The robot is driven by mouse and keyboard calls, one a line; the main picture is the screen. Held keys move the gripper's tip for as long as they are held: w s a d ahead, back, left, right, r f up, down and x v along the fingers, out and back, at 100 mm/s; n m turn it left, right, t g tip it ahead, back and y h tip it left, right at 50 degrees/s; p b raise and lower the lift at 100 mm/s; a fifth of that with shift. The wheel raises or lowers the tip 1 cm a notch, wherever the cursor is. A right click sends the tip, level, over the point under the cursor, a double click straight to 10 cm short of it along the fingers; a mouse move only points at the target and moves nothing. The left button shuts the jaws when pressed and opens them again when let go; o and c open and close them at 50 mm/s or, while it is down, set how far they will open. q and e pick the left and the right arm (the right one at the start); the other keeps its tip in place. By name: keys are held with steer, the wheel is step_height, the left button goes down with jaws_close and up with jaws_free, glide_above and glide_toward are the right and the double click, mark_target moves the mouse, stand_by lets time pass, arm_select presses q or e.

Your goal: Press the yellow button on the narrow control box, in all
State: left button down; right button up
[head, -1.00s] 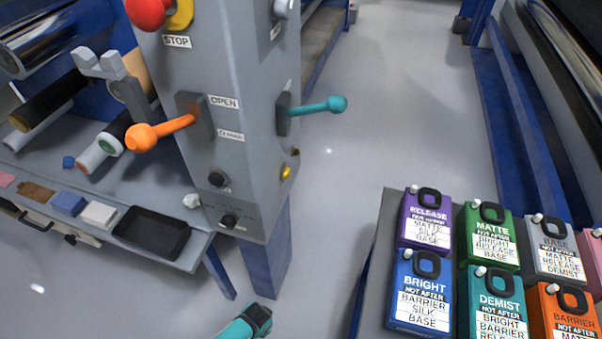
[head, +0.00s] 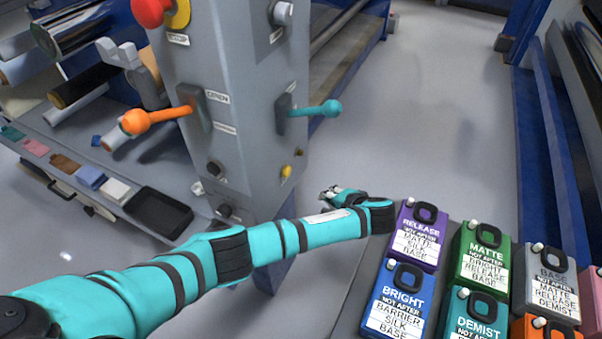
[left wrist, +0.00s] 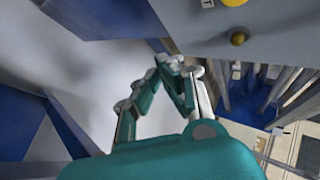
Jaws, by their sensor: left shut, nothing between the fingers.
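The control box (head: 232,110) is a tall grey housing with levers and knobs. The yellow button (head: 286,171) sits low on its right-hand face in the head view. A bright yellow round part, apparently this button (left wrist: 233,2), is cut by the top edge of the left wrist view. My left gripper (head: 326,194) is shut and empty, to the right of and slightly below the button, apart from it. In the left wrist view its fingers (left wrist: 168,64) come together below the grey face. My right gripper is not in view.
A darker brass-coloured knob (left wrist: 238,38) is near the button. A teal lever (head: 318,109) juts out above it, and an orange lever (head: 155,119) is on the other face. Labelled containers, including a purple one (head: 417,235), stand close right of my left wrist. Floor behind is clear.

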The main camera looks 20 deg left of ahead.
mark_target(288, 172)
arm_select(q)
steer(key=shift+t+y, duration=0.4)
steer(key=shift+t, duration=0.1)
steer(key=r, duration=0.1)
steer(key=d+r, duration=0.1)
steer(key=r, duration=0.1)
steer(key=w+r, duration=0.1)
steer(key=shift+d+r, duration=0.15)
steer(key=shift+d, duration=0.05)
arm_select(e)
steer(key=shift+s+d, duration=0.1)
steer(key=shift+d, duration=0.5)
arm_select(q)
steer(key=shift+a, duration=0.1)
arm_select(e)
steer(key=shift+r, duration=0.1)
arm_select(q)
steer(key=w+a+p, duration=0.1)
steer(key=a+p, duration=0.1)
steer(key=a, duration=0.6)
steer(key=shift+w+a, duration=0.25)
steer(key=shift+w, duration=0.05)
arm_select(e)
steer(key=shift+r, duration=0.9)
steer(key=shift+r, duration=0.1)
arm_select(q)
steer(key=shift+w+a, duration=0.1)
steer(key=shift+a, duration=0.3)
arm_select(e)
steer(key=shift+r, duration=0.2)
